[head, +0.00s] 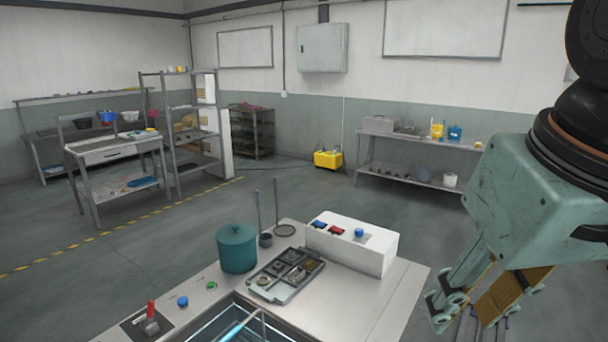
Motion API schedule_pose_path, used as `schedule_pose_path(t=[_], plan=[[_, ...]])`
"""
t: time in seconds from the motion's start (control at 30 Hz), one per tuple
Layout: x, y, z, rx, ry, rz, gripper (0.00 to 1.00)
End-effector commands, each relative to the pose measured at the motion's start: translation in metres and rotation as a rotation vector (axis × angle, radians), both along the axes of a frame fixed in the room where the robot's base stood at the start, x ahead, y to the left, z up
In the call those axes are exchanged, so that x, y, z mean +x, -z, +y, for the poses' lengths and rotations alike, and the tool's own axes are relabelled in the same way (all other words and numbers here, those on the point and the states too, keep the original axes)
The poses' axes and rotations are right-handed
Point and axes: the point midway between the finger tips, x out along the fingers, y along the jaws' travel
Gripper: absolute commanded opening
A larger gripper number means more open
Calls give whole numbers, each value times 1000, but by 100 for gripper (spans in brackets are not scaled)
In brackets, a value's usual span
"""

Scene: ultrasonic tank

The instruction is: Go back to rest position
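My gripper (468,312) hangs at the right side of the head view, pale green with yellow-brown pads. Its fingers point down and stand apart with a gap between them, and I see nothing held. It is to the right of the workbench (385,310), beyond its right edge. The ultrasonic tank (232,308) is set into the bench at the bottom of the view, cut off by the frame. A light blue item shows in the tank. A divided tray (262,284) with small parts lies behind the tank.
A teal lidded pot (237,248) and a white control box (352,245) with red and blue buttons stand on the bench. Thin upright rods (276,200) rise behind the tray. A red-handled lever (151,312) is front left. Shelves and tables line the walls; the floor between is open.

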Motion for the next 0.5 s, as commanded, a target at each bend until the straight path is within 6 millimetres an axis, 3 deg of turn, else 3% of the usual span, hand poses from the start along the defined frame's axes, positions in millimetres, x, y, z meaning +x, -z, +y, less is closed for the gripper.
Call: schedule_pose_path(t=[0.2,0.5], plan=[[-38,13,-3,-2,34,-5,32],[-61,24,-5,-4,58,-5,32]])
